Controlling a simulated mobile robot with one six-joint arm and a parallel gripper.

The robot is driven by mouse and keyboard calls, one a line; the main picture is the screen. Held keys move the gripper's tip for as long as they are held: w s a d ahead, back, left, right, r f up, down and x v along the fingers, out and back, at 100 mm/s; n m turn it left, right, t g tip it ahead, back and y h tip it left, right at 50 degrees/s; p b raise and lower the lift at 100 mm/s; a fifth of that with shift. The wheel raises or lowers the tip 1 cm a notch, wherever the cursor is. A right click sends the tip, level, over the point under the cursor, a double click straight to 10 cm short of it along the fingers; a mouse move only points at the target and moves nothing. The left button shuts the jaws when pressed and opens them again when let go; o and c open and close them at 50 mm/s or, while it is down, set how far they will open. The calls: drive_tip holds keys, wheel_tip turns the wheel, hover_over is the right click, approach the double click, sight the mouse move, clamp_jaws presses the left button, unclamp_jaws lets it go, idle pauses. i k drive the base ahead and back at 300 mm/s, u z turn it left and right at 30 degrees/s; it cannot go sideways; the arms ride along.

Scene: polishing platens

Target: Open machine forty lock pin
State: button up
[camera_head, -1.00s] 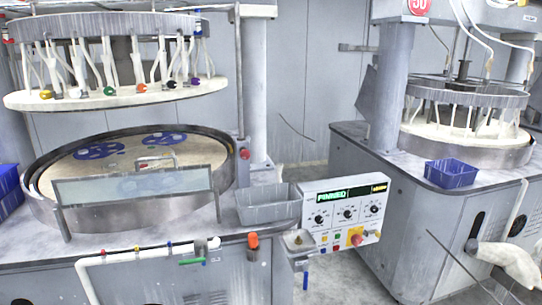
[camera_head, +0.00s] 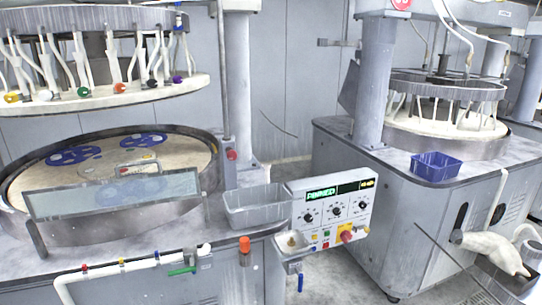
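The near machine on the left has a round lower platen (camera_head: 190,165) inside a metal rim, with blue carriers lying on it. Its upper platen (camera_head: 150,92) hangs raised above, with colored balls and white hoses. A red knob (camera_head: 231,155) sits low on a thin upright rod beside the machine's grey column (camera_head: 240,80); I cannot tell if it is the lock pin. The control panel (camera_head: 335,212) has a green display (camera_head: 321,194) that seems to read PINNED. No number forty is readable. My gripper is not in view.
A clear guard (camera_head: 110,197) stands before the platen. A grey bin (camera_head: 258,208) and an orange-capped item (camera_head: 244,245) are at the front edge. Floor shows between the machines.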

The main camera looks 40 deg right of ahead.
sight(231, 155)
drive_tip(key=z, duration=0.75)
drive_tip(key=k, duration=0.95)
drive_tip(key=u, duration=0.05)
drive_tip(key=i, duration=0.75)
drive_tip(key=z, duration=0.05)
